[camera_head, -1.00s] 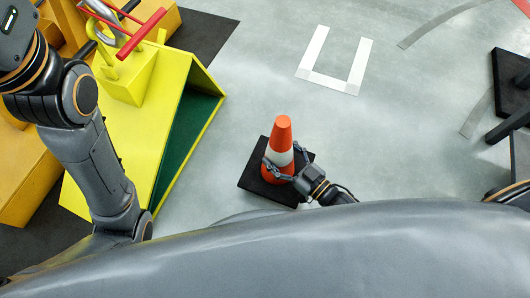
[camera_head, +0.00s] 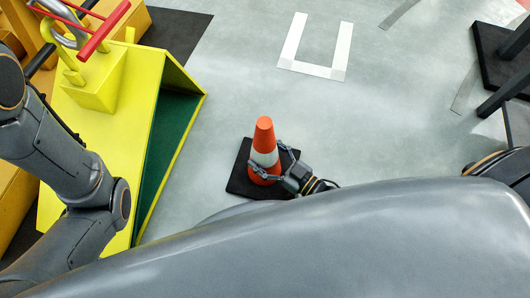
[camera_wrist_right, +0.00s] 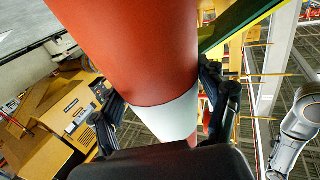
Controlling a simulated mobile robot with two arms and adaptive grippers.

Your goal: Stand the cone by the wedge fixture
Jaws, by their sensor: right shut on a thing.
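The orange cone (camera_head: 264,135) with a white band and a black square base (camera_head: 240,184) is upright in front of my body in the head view. My right gripper (camera_head: 268,166) is shut around the cone at and below its white band. In the right wrist view the cone (camera_wrist_right: 130,40) fills the middle, with a finger on either side. I cannot tell whether the base touches the floor. The yellow wedge fixture (camera_head: 133,135), with a dark green inner side, stands left of the cone, apart from it. My left arm crosses its near part; the left gripper is out of view.
A white U-shaped floor marking (camera_head: 313,69) lies beyond the cone on clear grey floor. A red T-handle (camera_head: 104,27) rises from the wedge fixture. A black stand (camera_head: 497,62) is at the far right. Orange-yellow structures fill the left edge.

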